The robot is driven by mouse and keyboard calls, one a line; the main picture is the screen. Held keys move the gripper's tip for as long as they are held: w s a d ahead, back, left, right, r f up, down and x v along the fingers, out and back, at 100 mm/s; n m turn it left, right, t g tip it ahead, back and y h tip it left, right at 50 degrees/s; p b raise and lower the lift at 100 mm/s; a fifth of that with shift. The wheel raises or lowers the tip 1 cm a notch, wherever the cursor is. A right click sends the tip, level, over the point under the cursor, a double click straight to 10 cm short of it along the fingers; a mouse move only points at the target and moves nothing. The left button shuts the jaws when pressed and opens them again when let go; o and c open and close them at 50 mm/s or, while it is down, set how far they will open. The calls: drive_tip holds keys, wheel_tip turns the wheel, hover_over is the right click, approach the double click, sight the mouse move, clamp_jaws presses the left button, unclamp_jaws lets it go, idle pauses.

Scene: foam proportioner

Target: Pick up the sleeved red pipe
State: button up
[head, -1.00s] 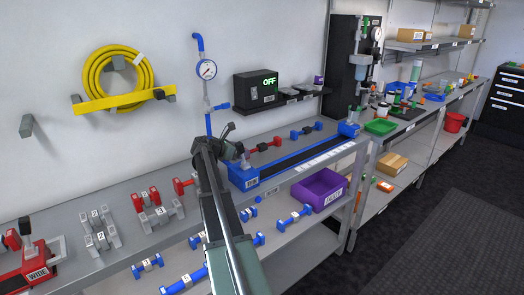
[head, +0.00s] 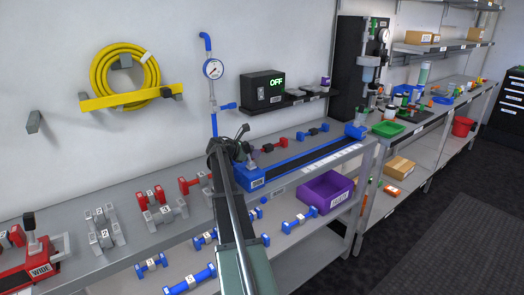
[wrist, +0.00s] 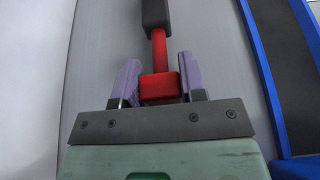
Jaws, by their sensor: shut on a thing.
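In the wrist view, the sleeved red pipe (wrist: 159,50) has a red block at its near end, a thin red shaft and a dark sleeve beyond. My gripper (wrist: 158,86) is shut on the red end block, with a purple finger at each side. In the head view, a red pipe with a dark middle (head: 268,143) shows just past my wrist, behind the blue tray, and appears to be the same one. My arm hides the fingers there. I cannot tell whether the pipe is clear of the bench.
The long blue tray (head: 256,180) runs close beside the gripper, on its right in the wrist view. A blue pipe (head: 312,131) lies farther along the bench. A gauge (head: 213,69) on a blue-ended riser stands behind. A purple bin (head: 326,192) sits on the lower shelf.

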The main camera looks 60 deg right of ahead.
wheel_tip(320, 180, up, 10)
drive_tip(key=p, duration=1)
drive_tip(key=shift+r, duration=0.2)
drive_tip(key=s+a+r+p, duration=0.1)
drive_tip(key=s+r+p, duration=0.3)
drive_tip(key=r+p, duration=0.4)
drive_tip(key=shift+s+a+r+p, duration=0.25)
drive_tip(key=shift+s+a+p, duration=0.05)
drive_tip(key=shift+s+p, duration=0.1)
drive_tip(key=shift+f, duration=0.1)
